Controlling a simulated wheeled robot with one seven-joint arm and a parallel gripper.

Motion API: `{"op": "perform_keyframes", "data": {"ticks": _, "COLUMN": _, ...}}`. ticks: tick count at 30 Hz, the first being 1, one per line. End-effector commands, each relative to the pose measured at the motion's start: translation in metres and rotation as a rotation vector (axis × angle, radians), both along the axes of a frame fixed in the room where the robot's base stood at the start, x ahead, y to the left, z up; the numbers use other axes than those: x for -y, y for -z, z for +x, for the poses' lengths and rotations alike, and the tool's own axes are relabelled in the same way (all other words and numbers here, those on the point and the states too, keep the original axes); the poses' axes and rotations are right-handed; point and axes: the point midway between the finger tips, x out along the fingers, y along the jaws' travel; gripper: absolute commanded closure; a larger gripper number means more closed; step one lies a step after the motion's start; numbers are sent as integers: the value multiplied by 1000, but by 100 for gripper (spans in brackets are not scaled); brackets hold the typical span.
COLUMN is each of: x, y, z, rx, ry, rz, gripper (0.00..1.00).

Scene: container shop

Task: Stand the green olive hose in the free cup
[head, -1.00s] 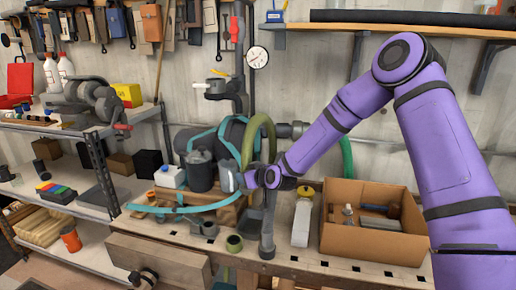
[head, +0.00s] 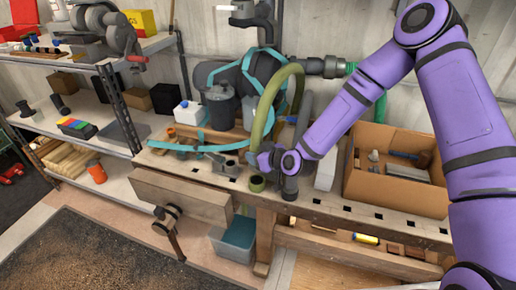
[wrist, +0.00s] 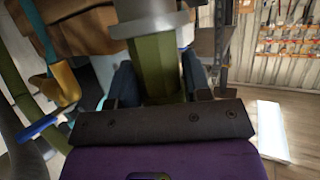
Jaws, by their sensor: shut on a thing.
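The green olive hose (head: 264,112) arches above the bench in the head view, its near leg running down into my gripper (head: 262,160). In the wrist view my gripper (wrist: 155,85) is shut on the olive hose (wrist: 152,68), which passes between the dark fingers.
The bench front edge is near.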

Motion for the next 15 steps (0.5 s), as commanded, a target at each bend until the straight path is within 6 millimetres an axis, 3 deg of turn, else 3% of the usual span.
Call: {"op": "perform_keyframes", "data": {"ticks": 15, "x": 0, "y": 39, "z": 0, "rx": -1, "ry": 0, "rz": 1, "gripper": 85}}
